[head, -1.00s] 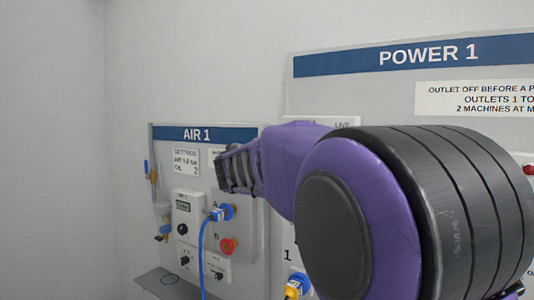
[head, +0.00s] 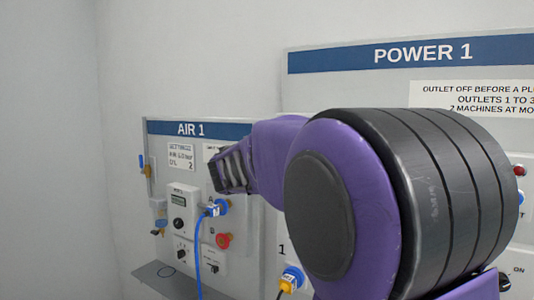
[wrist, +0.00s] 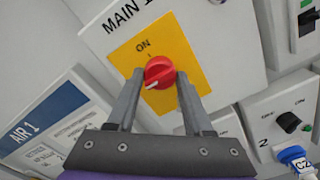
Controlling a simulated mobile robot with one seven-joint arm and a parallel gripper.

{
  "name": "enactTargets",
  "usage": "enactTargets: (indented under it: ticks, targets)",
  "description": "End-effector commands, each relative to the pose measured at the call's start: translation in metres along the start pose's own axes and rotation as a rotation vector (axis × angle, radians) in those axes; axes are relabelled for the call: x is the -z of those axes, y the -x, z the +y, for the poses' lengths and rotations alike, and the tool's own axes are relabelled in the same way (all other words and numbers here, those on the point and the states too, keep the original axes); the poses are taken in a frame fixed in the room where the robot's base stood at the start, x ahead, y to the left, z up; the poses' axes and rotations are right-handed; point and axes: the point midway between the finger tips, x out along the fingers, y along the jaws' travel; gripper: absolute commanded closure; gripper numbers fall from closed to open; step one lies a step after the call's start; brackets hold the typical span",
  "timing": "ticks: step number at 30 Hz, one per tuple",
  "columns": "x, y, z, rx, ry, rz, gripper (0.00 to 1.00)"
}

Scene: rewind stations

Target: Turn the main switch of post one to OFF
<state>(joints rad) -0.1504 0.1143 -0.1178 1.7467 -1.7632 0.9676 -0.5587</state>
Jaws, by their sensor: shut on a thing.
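The main switch is a red round knob (wrist: 159,71) on a yellow plate (wrist: 196,62) under a label that reads "MAIN 1", partly cut off, in the wrist view. "ON" is printed above the knob, and a white mark on the knob points to the lower left, away from "ON". No OFF label can be read. My gripper (wrist: 160,76) is shut on the knob, one finger on each side of it. In the head view my arm hides the main switch.
The AIR 1 panel (head: 163,128) stands at the left with a blue hose (head: 200,245) plugged in. The POWER 1 panel (head: 340,60) fills the right, partly behind my arm. In the wrist view an outlet with a blue plug (wrist: 293,157) is at lower right.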

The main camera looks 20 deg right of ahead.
Motion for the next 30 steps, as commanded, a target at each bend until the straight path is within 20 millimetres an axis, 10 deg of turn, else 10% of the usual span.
enactTargets:
  ticks: [7, 8, 12, 30]
  targets:
    - [-0.0003, -0.0001, 0.0002, -0.001, 0.003, -0.001, 1.0]
    - [-0.0003, -0.0001, 0.0002, -0.001, 0.002, -0.001, 0.45]
    - [-0.0002, -0.0001, 0.0001, 0.0, 0.002, -0.001, 0.2]
    - [0.001, 0.0008, 0.0011, 0.0, 0.0, -0.001, 0.19]
